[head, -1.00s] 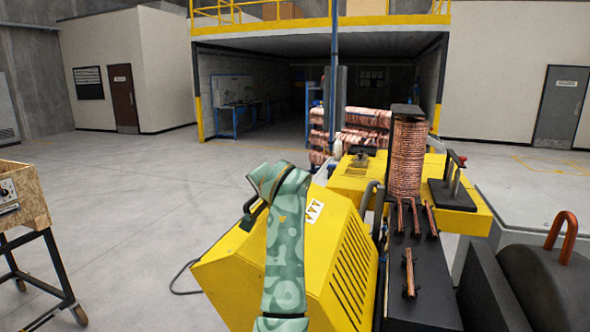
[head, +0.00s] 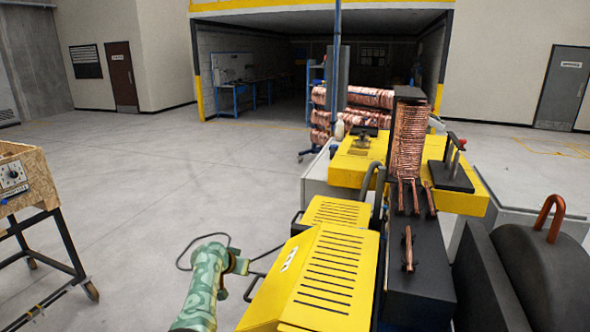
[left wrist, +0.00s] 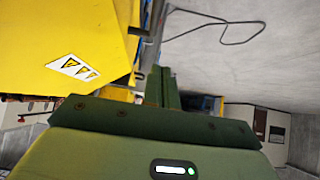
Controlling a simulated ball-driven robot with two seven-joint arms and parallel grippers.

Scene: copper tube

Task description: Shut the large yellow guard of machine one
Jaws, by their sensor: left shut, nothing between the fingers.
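The large yellow guard (head: 335,270) of the machine is down beside the black bed (head: 415,270), its slotted face turned up. I cannot tell whether it is fully seated. A black handle (head: 254,287) is on its left side. My left gripper (head: 240,264) is just left of the guard, close to this handle. In the left wrist view its fingers (left wrist: 161,88) are together and empty, with a yellow panel (left wrist: 35,30) bearing a warning label (left wrist: 78,68) close on the left. My right gripper is not in view.
A smaller yellow slotted cover (head: 335,213) lies just behind the guard. Copper tubes (head: 409,249) and a copper coil (head: 409,140) are on the bed. A wooden box on a wheeled stand (head: 25,185) is at the left. Open floor (head: 150,190) lies between.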

